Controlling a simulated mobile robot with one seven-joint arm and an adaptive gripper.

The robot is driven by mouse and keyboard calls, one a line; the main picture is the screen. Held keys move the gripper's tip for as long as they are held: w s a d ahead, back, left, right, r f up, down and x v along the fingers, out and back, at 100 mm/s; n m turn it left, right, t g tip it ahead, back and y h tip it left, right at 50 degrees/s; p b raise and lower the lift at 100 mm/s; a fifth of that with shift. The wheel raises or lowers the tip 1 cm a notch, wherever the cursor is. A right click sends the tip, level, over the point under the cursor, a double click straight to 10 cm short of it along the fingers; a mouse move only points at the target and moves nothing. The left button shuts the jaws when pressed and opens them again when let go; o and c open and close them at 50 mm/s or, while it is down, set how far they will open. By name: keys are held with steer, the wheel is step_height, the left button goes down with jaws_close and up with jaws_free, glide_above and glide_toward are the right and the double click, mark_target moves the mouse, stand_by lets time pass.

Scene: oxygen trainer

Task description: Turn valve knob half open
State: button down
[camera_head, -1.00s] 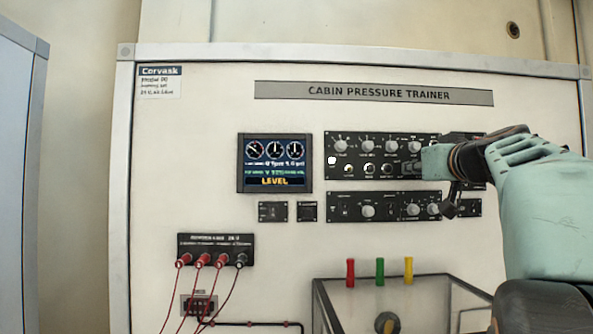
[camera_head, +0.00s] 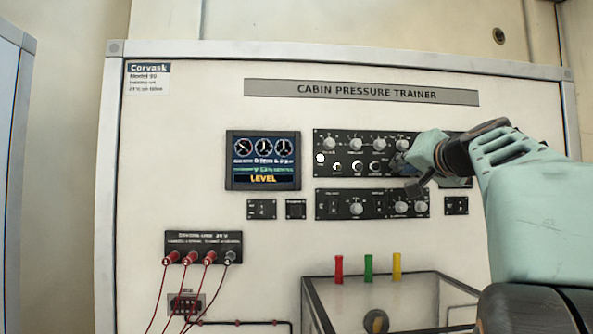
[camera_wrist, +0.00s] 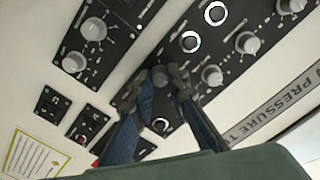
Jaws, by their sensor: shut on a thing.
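The upper black control panel (camera_head: 318,173) on the trainer board carries several grey knobs and ringed controls. My gripper (camera_head: 398,164) is at the right end of its lower row and covers that part in the head view. In the wrist view my gripper (camera_wrist: 158,82) has its two dark fingers on either side of a small grey knob (camera_wrist: 159,74), shut on it. The knob's pointer and exact angle cannot be read. Other knobs (camera_wrist: 212,75) and white-ringed controls (camera_wrist: 190,41) sit close beside the fingers.
A lower panel (camera_head: 335,214) with knobs and switches lies just below. A display (camera_head: 263,161) reads LEVEL. Red leads hang from a socket panel (camera_head: 203,236) at lower left. A clear box (camera_head: 312,315) with coloured tubes above it stands below.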

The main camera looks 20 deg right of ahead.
steer(key=m, duration=0.4)
steer(key=shift+m, duration=0.3)
stand_by(0.3)
steer(key=c, duration=1.9)
jaws_free()
